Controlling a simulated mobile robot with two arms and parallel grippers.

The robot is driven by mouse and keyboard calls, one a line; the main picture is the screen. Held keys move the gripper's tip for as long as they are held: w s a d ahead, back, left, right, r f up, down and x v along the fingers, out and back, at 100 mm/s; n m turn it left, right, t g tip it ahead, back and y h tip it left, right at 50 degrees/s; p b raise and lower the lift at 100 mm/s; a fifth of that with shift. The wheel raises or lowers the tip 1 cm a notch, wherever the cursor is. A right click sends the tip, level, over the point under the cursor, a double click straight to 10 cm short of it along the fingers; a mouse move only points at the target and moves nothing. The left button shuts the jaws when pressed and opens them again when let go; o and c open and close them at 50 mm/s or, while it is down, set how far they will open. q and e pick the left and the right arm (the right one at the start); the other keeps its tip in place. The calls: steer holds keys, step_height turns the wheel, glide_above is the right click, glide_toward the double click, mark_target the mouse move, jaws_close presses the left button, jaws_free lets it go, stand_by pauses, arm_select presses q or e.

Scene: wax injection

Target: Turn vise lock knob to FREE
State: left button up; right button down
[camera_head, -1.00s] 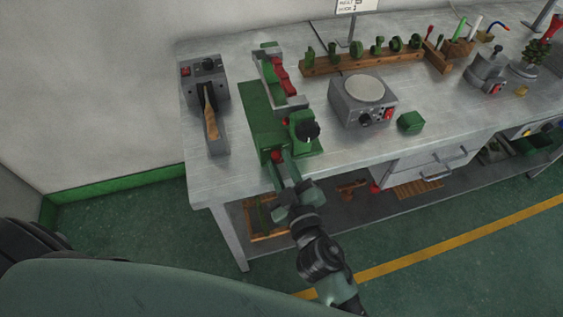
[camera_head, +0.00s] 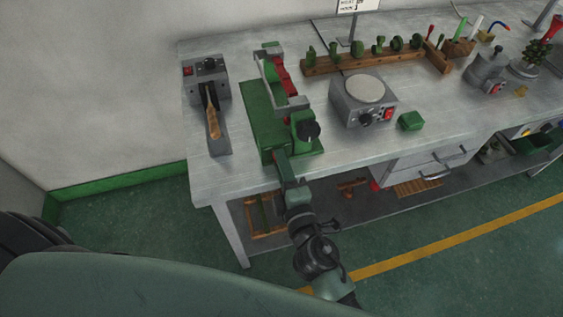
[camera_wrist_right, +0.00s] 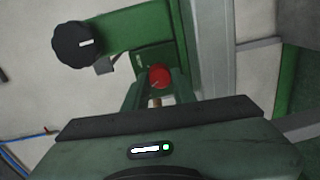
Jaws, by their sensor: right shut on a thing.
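The green vise (camera_head: 258,112) sits at the front edge of the bench, with red parts on its rear section and a black knob (camera_head: 308,130) on its right side. The black knob also shows in the right wrist view (camera_wrist_right: 77,45), with a white mark. A small red knob (camera_wrist_right: 159,77) with a light mark is on the vise's front end. My right gripper (camera_head: 281,158) is at that front end, and its fingers are shut on the red knob. In the head view the gripper hides this knob. My left gripper is not in view.
A grey box with a wooden-handled tool (camera_head: 212,115) stands left of the vise. A grey unit with a round plate (camera_head: 364,92) and a green block (camera_head: 411,121) are to the right. A wooden rack (camera_head: 365,61) with green pieces is behind. Floor in front is clear.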

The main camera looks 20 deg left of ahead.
steer(key=shift+f+n, duration=0.15)
steer(key=shift+n, duration=1.15)
steer(key=c, duration=1.1)
jaws_free()
steer(key=shift+c, duration=0.2)
steer(key=shift+s+d, duration=0.1)
steer(key=shift+s, duration=0.05)
steer(key=b+v, duration=0.1)
steer(key=v, duration=0.6)
steer(key=shift+s, duration=0.3)
